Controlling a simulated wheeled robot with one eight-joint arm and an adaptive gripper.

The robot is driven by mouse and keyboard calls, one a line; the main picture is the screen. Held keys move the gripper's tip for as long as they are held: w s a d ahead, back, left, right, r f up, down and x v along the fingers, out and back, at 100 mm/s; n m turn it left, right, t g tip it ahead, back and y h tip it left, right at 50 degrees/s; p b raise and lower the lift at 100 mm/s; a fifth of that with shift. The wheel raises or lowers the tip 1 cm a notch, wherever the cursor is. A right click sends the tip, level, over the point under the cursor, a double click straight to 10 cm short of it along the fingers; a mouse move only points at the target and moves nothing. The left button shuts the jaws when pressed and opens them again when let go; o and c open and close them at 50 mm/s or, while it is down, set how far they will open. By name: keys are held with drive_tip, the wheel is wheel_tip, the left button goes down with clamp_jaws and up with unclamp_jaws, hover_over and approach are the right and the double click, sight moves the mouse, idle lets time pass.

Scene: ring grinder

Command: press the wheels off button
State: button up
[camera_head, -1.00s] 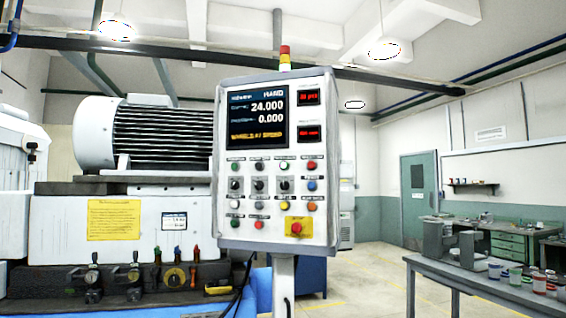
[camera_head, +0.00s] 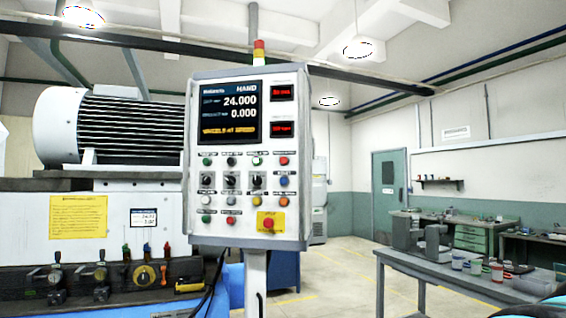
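The control panel (camera_head: 247,160) of the grinder stands upright on a pale post, facing me, left of the picture's middle. Its screen (camera_head: 231,112) reads HAND, 24.000, 0.000 and a yellow line that looks like "WHEELS AT SPEED". Below the screen are rows of small green, black, white, red, blue, yellow and orange buttons and switches. Their labels are too small to read, so I cannot tell which is the wheels off button. A large red button (camera_head: 269,224) sits on a yellow plate at the lower right of the panel. My gripper is not in view.
The grinder's finned motor (camera_head: 130,130) and white body stand to the left, with levers (camera_head: 100,282) along the front. A grey table (camera_head: 430,265) with cups and metal parts is at right. Clear floor lies between panel and table. A green door (camera_head: 391,195) is behind.

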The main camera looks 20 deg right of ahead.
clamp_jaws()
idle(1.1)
